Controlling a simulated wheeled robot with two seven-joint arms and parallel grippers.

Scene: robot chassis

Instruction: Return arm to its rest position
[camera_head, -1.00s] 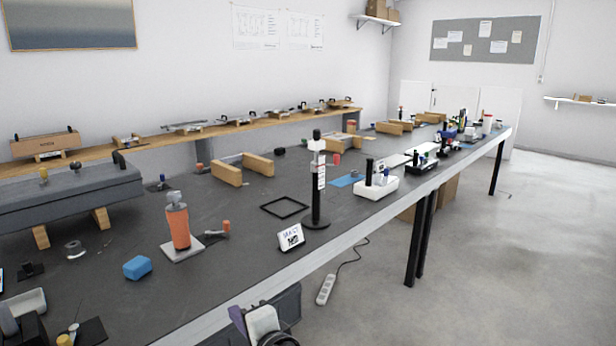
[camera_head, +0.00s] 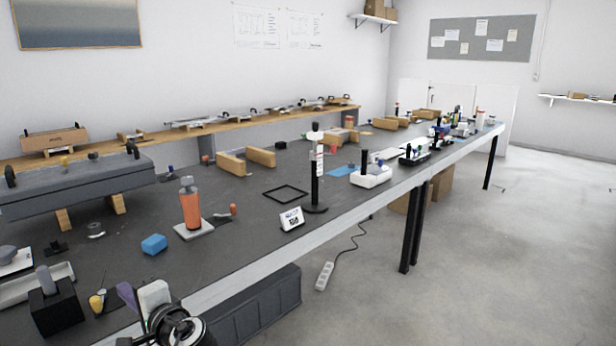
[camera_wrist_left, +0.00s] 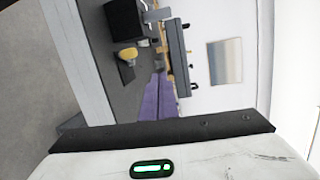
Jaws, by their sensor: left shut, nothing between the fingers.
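My left gripper (camera_head: 126,294) is at the bottom left of the head view, by the front edge of the dark workbench (camera_head: 240,232). Its purple fingers and white body show, with the black wrist joint below. In the left wrist view the purple fingers (camera_wrist_left: 159,80) lie together, shut with nothing between them. Part of the bench and the wall show sideways beyond them. My right gripper is not in view.
A black block holder (camera_head: 55,308) and a yellow-handled tool (camera_head: 97,301) are left of the gripper. A blue block (camera_head: 154,244) and an orange bottle-like tool (camera_head: 190,208) stand farther back. Open floor (camera_head: 480,270) lies right of the bench.

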